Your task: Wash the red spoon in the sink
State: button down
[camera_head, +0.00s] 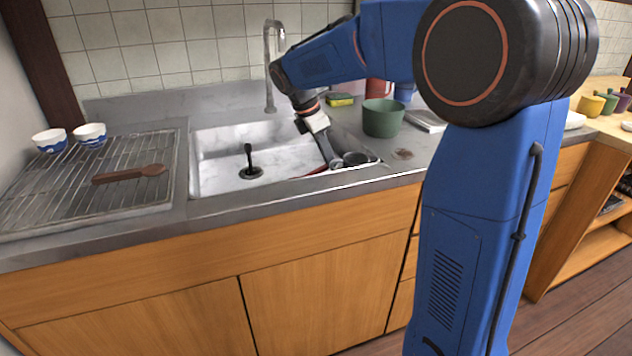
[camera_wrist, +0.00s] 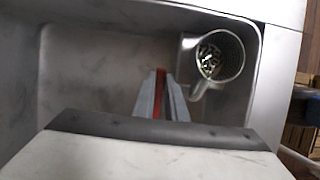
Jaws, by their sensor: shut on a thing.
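The sink (camera_head: 215,165) is a pale metal basin set in the grey counter. My gripper (camera_head: 333,163) reaches down into its right part. In the wrist view my gripper (camera_wrist: 161,95) is shut on the red spoon (camera_wrist: 160,79), of which only a narrow red strip shows between the fingers. In the head view a bit of red (camera_head: 317,173) shows beside the fingers, low in the sink. The rest of the spoon is hidden. The faucet (camera_head: 269,65) stands behind the sink, left of my gripper.
A dark upright stem (camera_head: 249,158) rises at the drain. A rack (camera_head: 75,205) with a brown spoon (camera_head: 130,174) lies left. A green pot (camera_head: 383,118) stands behind right, near a yellow sponge (camera_head: 341,100).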

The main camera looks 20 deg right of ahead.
notch_tip(320, 180, up, 12)
dwell(1.6)
jog(key=shift+r, duration=0.2)
dwell(1.3)
jog(key=shift+r, duration=2.4)
